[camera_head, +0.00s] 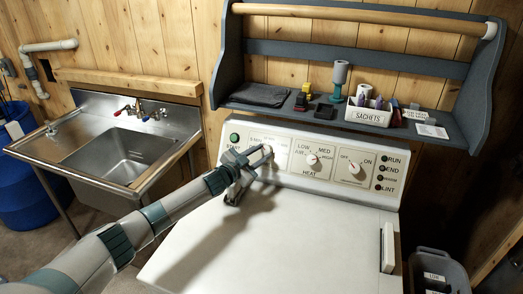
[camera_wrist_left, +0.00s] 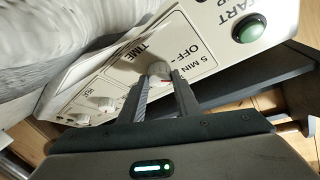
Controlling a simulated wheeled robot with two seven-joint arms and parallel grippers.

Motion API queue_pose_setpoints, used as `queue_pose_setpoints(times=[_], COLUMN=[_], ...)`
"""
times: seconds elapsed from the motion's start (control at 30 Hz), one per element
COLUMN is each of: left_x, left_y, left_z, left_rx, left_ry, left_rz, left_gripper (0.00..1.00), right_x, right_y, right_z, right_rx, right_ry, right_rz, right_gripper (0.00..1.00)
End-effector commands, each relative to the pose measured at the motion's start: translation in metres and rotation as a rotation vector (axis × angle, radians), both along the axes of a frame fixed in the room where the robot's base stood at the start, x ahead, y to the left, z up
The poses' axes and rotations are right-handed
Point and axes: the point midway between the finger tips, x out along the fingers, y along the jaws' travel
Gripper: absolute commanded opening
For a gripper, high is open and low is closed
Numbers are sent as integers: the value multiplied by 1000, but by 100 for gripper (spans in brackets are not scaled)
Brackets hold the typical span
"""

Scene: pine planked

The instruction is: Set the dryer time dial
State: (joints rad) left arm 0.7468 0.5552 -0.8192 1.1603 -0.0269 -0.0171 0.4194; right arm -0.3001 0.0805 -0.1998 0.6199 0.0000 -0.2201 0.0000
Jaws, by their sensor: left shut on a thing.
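The white dryer (camera_head: 290,235) stands in front of me with its control panel along the back. The time dial (camera_wrist_left: 158,70) is a pale round knob on the panel, beside the printed words TIME, OFF and 5 MIN. My left gripper (camera_wrist_left: 160,82) is shut on this dial, with one finger on each side. In the head view my left gripper (camera_head: 264,155) is at the left part of the panel and mostly hides the dial. The heat knob (camera_head: 312,159) and another knob (camera_head: 354,168) sit to its right. My right gripper is not in view.
A green start button (camera_head: 234,138) is left of the gripper and also shows in the wrist view (camera_wrist_left: 249,29). A grey shelf (camera_head: 310,107) above holds a SACHETS box (camera_head: 368,115) and small items. A steel sink (camera_head: 118,160) stands left.

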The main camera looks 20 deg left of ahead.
Motion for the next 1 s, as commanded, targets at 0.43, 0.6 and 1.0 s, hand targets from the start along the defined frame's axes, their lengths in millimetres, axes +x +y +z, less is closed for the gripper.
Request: queue_pose_setpoints(times=[0.43, 0.6, 1.0], left_x=[4, 5, 5], left_y=[6, 6, 5], left_z=[10, 10, 9], left_rx=[372, 497, 664], left_ry=[-14, -18, -22], left_rz=[-210, -284, -382], left_gripper=[7, 7, 7], right_x=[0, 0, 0], right_y=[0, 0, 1], right_z=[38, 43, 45], right_rx=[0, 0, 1], right_ry=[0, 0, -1], right_rz=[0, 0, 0], right_gripper=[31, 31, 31])
